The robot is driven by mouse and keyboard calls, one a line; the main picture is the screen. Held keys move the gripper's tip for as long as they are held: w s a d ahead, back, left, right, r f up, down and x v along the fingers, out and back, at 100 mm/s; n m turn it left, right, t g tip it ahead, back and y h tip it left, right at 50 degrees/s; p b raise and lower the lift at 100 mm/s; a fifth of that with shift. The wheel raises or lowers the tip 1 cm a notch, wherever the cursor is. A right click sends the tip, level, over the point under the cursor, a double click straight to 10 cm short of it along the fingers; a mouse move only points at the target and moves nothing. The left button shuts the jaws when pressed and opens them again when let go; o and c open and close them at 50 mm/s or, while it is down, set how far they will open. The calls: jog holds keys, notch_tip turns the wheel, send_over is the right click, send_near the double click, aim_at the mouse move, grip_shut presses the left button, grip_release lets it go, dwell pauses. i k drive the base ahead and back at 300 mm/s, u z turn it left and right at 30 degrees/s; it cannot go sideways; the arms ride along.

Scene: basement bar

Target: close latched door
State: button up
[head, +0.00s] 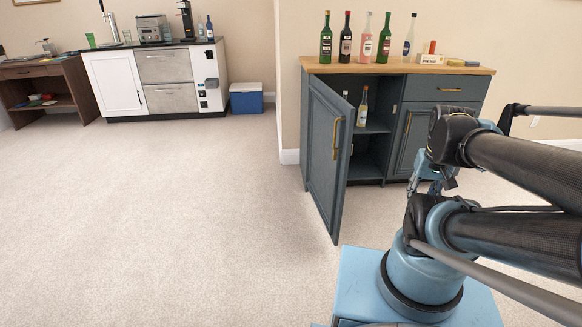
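The dark blue-grey cabinet (440,75) stands against the wall at the right, with a wooden top. Its left door (325,165) is swung wide open toward me, with a brass handle (336,138) on its face. The shelves inside are exposed, with bottles on the upper one. The right door (408,138) is shut and has its own brass handle. My gripper (432,185) is in front of the right door, to the right of the open door and apart from it. My own arm partly hides it, so its fingers are unclear. No latch can be made out.
Several bottles (367,40) and small boxes stand on the cabinet top. A white bar counter (125,80) with appliances, a blue cooler (246,98) and a brown desk (40,90) are at the back left. The carpet (180,210) left of the open door is clear.

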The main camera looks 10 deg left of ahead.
aim_at(331, 118)
jog(key=u, duration=0.6)
jog(key=i, duration=1)
jog(key=z, duration=0.2)
jog(key=k, duration=0.7)
jog(key=u, duration=0.2)
